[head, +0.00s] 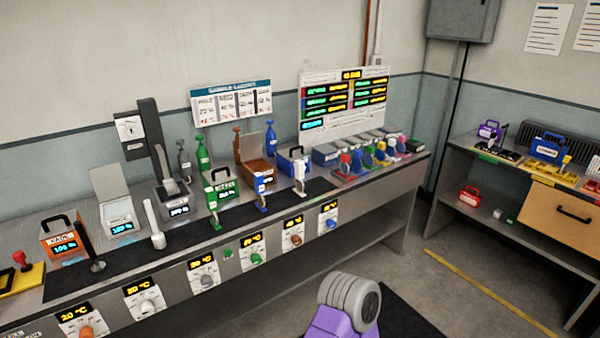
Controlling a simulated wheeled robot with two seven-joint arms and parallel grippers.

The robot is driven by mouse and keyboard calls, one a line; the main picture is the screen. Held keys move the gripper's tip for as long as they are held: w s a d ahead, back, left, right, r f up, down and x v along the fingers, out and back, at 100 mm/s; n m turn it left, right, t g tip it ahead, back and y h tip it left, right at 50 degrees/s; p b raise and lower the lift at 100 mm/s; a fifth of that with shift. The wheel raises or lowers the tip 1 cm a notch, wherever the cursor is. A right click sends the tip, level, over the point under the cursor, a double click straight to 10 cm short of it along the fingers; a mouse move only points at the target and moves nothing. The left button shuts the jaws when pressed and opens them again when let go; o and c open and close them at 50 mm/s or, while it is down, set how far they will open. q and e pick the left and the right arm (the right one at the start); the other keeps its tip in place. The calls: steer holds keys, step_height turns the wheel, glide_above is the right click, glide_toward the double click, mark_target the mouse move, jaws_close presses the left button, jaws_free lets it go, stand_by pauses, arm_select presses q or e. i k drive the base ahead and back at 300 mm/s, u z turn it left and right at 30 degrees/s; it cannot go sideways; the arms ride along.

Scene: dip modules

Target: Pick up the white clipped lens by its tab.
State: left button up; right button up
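No piece is clearly readable as a clipped lens. Two white upright pieces stand on the dark mat (190,247) of the long bench. One, a slim white piece (153,226) with a rounded foot, stands at the left part of the mat, slightly tilted. The other white piece (300,178) stands farther right, in front of a blue box with a black handle. Which of them is the lens, and where its tab is, I cannot tell at this size. Neither of my grippers is in view.
A black piece (91,252), a blue piece (261,195) and a green box (222,189) stand along the bench. Small coloured-topped items (368,156) crowd its right end. Dials line the front edge. A second bench (478,163) stands at right, with open floor between.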

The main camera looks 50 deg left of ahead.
mark_target(299, 164)
steer(key=u, duration=0.55)
steer(key=i, duration=1.8)
steer(key=u, duration=2)
steer(key=i, duration=0.85)
steer(key=u, duration=0.8)
